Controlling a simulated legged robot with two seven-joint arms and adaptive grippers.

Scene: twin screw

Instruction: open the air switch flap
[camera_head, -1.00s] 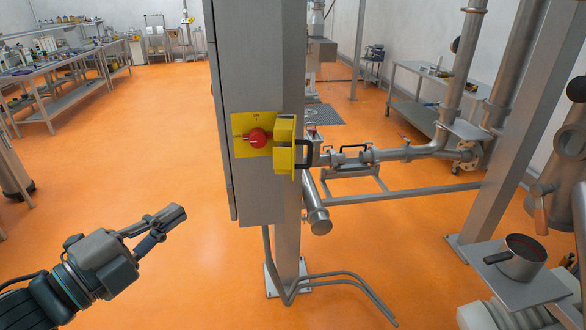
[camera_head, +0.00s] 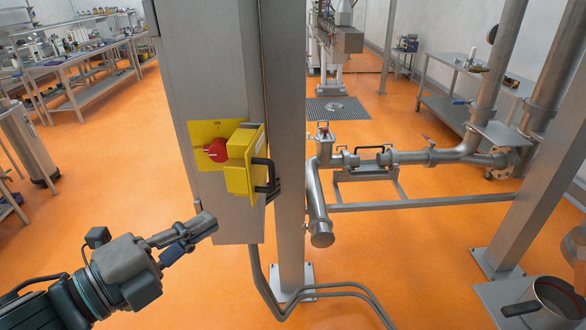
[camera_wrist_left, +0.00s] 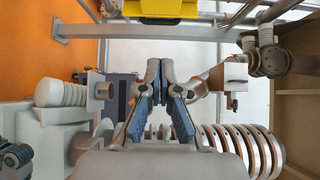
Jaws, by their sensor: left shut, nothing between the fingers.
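The air switch is a yellow plate with a red knob (camera_head: 217,149) on a tall grey cabinet (camera_head: 205,75). A yellow flap (camera_head: 240,178) with a black handle (camera_head: 266,176) juts out from the plate at its right side, next to the knob. My left gripper (camera_head: 210,222) is shut and empty, below the switch and in front of the cabinet's lower part. In the left wrist view, the shut fingers (camera_wrist_left: 160,75) point toward a yellow part (camera_wrist_left: 160,8) at the top edge. My right gripper is not in view.
A grey post (camera_head: 283,130) stands right behind the cabinet, with bent pipes (camera_head: 350,290) at its foot. Steel piping (camera_head: 410,158) runs to the right. A pot (camera_head: 550,303) sits at the lower right. Orange floor at left is open.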

